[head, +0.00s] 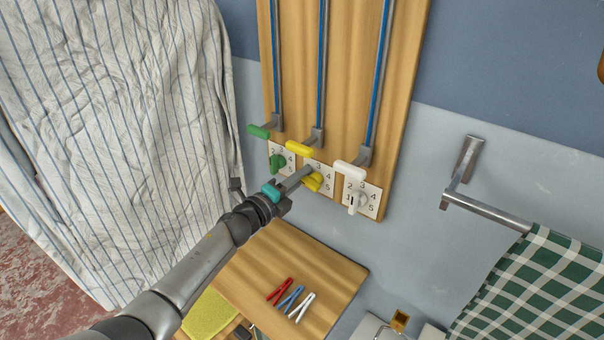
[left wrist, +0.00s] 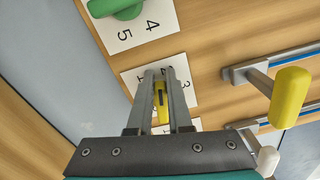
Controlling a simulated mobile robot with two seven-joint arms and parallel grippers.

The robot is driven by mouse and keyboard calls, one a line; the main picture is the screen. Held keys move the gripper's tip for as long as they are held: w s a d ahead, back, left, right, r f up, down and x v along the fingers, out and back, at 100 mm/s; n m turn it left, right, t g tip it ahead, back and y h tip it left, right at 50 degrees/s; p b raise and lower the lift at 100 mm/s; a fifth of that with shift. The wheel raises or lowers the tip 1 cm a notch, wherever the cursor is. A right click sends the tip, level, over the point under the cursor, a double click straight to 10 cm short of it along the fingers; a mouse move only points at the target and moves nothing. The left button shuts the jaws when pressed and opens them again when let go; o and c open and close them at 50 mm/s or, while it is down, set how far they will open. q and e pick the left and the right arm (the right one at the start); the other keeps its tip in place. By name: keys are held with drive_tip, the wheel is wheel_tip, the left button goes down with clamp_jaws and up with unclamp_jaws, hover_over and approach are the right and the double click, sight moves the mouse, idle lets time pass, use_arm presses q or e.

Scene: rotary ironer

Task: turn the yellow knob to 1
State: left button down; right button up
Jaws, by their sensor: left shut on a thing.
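The yellow knob (head: 314,182) is the middle one of three knobs on the wooden board, on a white plate numbered up to 5. In the left wrist view the yellow knob (left wrist: 162,97) sits between the fingers. My left gripper (head: 305,175) is shut on it, and its fingers hide part of the plate (head: 326,173). In the left wrist view the fingers (left wrist: 161,88) cover some numbers; a 3 and a 1 show beside them. I cannot tell which number the knob points to. My right gripper is not in view.
The green knob (head: 277,163) and white knob (head: 357,201) flank it. Green, yellow (head: 299,149) and white levers stick out just above. A wooden shelf (head: 330,268) with several pegs lies below. Striped cloth (head: 120,120) hangs at left, a checked towel (head: 540,290) at right.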

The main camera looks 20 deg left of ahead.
use_arm(q)
drive_tip(key=n, duration=0.2)
drive_tip(key=f+n, duration=0.1)
drive_tip(key=n, duration=0.1)
drive_tip(key=shift+f+n+p, duration=0.1)
drive_tip(key=shift+n+p, duration=0.2)
drive_tip(key=shift+d+f+n, duration=0.1)
drive_tip(key=shift+f+n, duration=0.15)
drive_tip(key=shift+n, duration=0.7)
drive_tip(key=shift+d+f+n, duration=0.1)
drive_tip(key=shift+f+n, duration=0.15)
drive_tip(key=shift+n, duration=0.7)
drive_tip(key=c, duration=0.8)
unclamp_jaws()
drive_tip(key=shift+c, duration=0.2)
drive_tip(key=shift+s+p, duration=0.15)
drive_tip(key=shift+p, duration=0.15)
drive_tip(key=p+v, duration=0.1)
drive_tip(key=v, duration=1.4)
drive_tip(key=shift+n, duration=0.4)
